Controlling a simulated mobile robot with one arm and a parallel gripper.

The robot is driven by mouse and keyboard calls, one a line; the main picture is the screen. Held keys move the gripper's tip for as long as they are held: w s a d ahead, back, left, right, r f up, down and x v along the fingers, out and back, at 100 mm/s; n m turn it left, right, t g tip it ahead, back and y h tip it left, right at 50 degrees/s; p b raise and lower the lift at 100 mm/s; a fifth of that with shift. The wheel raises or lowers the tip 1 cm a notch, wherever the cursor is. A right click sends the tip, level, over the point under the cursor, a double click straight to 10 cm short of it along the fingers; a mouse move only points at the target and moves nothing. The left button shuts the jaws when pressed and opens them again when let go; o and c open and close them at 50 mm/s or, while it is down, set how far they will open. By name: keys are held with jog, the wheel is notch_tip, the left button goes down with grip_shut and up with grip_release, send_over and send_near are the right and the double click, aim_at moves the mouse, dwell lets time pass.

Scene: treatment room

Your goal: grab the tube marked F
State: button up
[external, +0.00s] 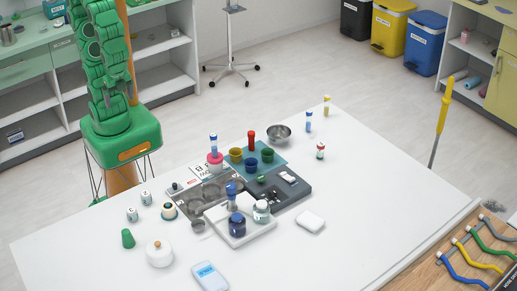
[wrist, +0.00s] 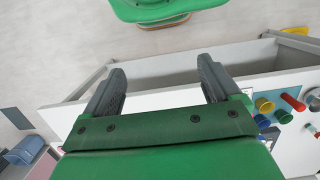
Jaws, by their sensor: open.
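Several tubes stand on the white table in the external view; no letter F is readable on any. A blue-capped tube (external: 213,143) stands in a pink holder, another blue-capped tube (external: 231,193) stands on the grey tray area, and a third (external: 308,121) is at the far right. A yellow-capped tube (external: 326,105) and a red-capped tube (external: 320,151) stand near the right side. A red tube-like piece (external: 251,140) stands by the cups and shows in the wrist view (wrist: 293,102). My gripper (wrist: 160,88) is open and empty, away from all of them.
Yellow, blue and green cups (external: 268,155), a metal bowl (external: 279,133) and jars (external: 237,224) crowd the middle of the table. A white pot (external: 159,253) and blue device (external: 209,277) are in front. The table's right side (external: 380,180) is mostly clear.

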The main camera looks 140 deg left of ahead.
jog(key=c, duration=0.4)
jog(key=shift+r, duration=0.1)
